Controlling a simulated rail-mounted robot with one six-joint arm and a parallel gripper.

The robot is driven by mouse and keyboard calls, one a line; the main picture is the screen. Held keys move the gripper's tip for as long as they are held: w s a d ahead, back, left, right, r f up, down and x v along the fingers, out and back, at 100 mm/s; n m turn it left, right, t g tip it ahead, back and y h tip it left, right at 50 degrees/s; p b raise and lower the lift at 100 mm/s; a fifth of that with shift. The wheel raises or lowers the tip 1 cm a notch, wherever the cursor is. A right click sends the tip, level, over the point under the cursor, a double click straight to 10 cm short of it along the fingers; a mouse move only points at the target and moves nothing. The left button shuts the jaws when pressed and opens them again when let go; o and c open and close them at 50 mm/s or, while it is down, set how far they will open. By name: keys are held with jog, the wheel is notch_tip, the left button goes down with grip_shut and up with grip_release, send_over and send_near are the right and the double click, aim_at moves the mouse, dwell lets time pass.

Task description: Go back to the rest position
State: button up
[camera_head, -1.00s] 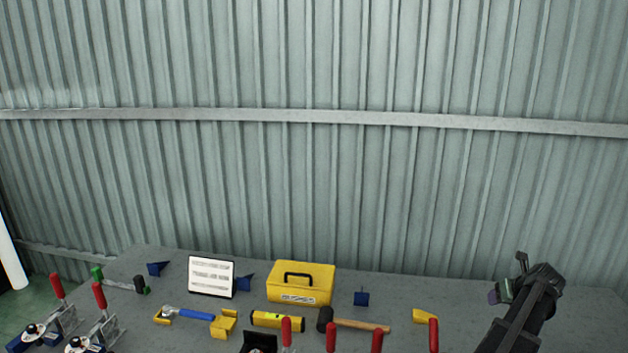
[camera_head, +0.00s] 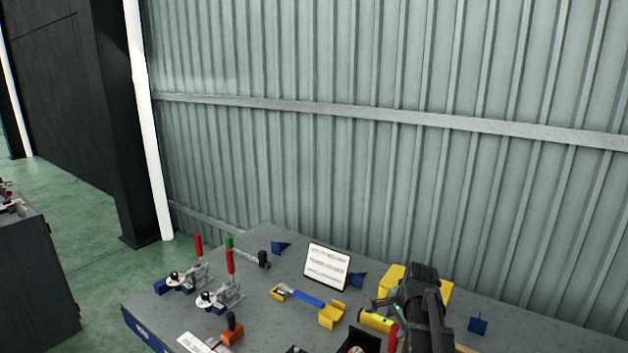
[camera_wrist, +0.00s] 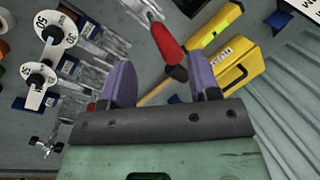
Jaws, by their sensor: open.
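My gripper (camera_head: 384,301) is at the lower right of the head view, over the table (camera_head: 262,266), partly in front of the yellow toolbox (camera_head: 392,276). In the wrist view, my gripper (camera_wrist: 160,82) shows two purple fingers spread apart, with nothing held between them. The wooden handle of a hammer (camera_wrist: 158,90) shows beyond the gap, lower down on the table. A red clamp handle (camera_wrist: 166,44) is in front of the fingers.
Toggle clamps with red handles (camera_head: 231,262) stand at the table's left. A white sign (camera_head: 327,266), a blue tool (camera_head: 306,298) and a yellow level (camera_head: 376,319) are on the table. The ribbed wall (camera_head: 400,180) rises behind. Green floor (camera_head: 90,230) is open at left.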

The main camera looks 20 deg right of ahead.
jog(key=s+a+n+g, duration=0.2)
jog(key=a+n, duration=1.5)
jog(key=a, duration=1.1)
notch_tip(320, 180, down, 10)
jog(key=s+a+n+g+b, duration=0.1)
jog(key=s+a+b, duration=0.1)
jog(key=b, duration=0.8)
jog(key=shift+s+f+h, duration=0.25)
jog(key=shift+s+h, duration=0.05)
jog(key=shift+s, duration=0.15)
